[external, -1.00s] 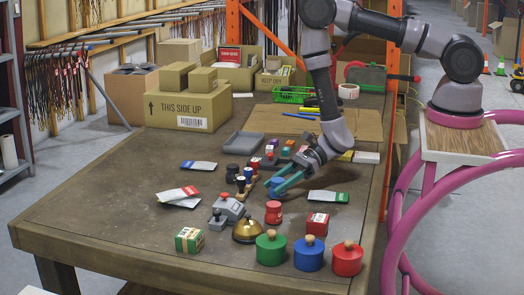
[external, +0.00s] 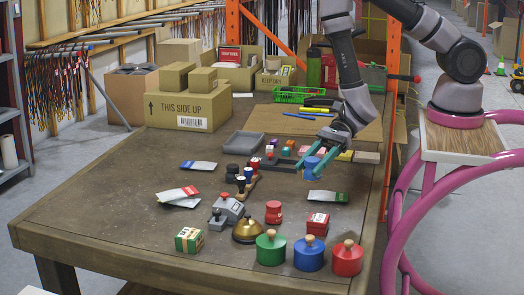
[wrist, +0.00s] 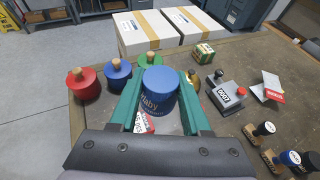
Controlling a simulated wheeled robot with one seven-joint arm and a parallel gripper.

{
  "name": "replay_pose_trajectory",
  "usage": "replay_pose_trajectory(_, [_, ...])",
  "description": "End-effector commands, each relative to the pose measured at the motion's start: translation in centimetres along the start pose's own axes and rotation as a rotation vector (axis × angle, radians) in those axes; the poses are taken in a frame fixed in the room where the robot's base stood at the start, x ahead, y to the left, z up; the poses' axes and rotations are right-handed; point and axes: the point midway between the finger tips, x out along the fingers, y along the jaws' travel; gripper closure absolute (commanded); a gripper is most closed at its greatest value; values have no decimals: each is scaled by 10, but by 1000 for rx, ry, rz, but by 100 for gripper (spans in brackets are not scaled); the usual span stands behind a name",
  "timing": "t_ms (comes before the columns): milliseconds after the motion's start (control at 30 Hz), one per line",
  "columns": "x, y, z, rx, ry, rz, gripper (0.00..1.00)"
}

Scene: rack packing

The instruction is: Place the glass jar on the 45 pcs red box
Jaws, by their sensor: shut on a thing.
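My gripper (external: 312,167) is shut on a blue, jar-like container (external: 311,164), the likely glass jar, and holds it above the table. In the wrist view its round blue top and a side with partly readable lettering (wrist: 159,90) show between the green fingers (wrist: 160,104). The small red box (external: 317,223) with a white label stands on the table near the lidded jars, apart from my gripper; its count is too small to read. A red and white patch, probably this box (wrist: 145,123), shows below the held jar in the wrist view.
Green (external: 271,248), blue (external: 309,254) and red (external: 347,259) knobbed jars line the front edge. A red tin (external: 273,212) and brass bell (external: 247,230) stand left of the red box. A green-white packet (external: 328,197) lies behind it.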

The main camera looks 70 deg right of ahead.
Motion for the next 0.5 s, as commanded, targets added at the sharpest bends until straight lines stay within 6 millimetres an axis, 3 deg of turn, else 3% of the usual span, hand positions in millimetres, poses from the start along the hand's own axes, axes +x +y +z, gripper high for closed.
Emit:
replay_pose_trajectory(33, [1,12,3,-8,0,20,100])
replay_pose_trajectory(167, [4,28,2,-18,2,46,100])
replay_pose_trajectory(500, [23,30,-43,-20,2,50,100])
